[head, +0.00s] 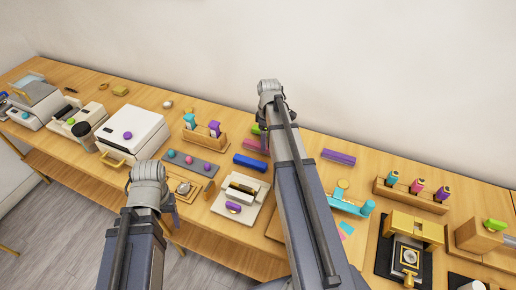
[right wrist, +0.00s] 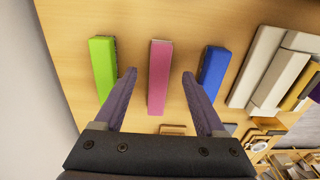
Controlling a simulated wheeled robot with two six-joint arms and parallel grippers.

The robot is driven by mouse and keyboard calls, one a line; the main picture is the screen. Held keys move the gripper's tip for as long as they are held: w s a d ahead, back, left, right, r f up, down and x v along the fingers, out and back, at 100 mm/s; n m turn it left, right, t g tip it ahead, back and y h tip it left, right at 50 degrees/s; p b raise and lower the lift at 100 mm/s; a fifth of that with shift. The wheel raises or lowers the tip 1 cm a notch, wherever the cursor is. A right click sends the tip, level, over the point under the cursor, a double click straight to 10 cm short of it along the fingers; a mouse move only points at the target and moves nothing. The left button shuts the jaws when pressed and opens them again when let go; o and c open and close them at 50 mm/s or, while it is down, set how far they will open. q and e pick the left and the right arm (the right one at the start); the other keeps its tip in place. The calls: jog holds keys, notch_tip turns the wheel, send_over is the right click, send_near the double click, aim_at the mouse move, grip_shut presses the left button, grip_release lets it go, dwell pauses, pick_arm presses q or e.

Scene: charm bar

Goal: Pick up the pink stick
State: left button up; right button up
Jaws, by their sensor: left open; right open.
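The pink stick (right wrist: 159,75) lies on the wooden table, between a green stick (right wrist: 102,68) and a blue stick (right wrist: 211,73) in the right wrist view. In the head view the pink stick (head: 254,146) is partly covered by my right arm. My right gripper (right wrist: 159,86) is open and empty, one finger on each side of the pink stick, apart from it in the picture. I cannot tell its height above the stick. My left gripper (head: 172,207) is open, near the table's front edge, mostly hidden by its own wrist.
A purple stick (head: 338,157) lies right of my right arm. A grey tray (head: 200,163) with several coloured balls and a white device (head: 240,207) stand left of it. A wooden holder (head: 205,138) stands behind. The white wall rises behind the table.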

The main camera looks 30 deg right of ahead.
aim_at(259, 147)
notch_tip(259, 147, down, 5)
jog(key=b, duration=0.4)
jog(key=shift+s+d+r, duration=0.1)
jog(key=shift+r, duration=0.1)
grip_shut()
dwell(0.4)
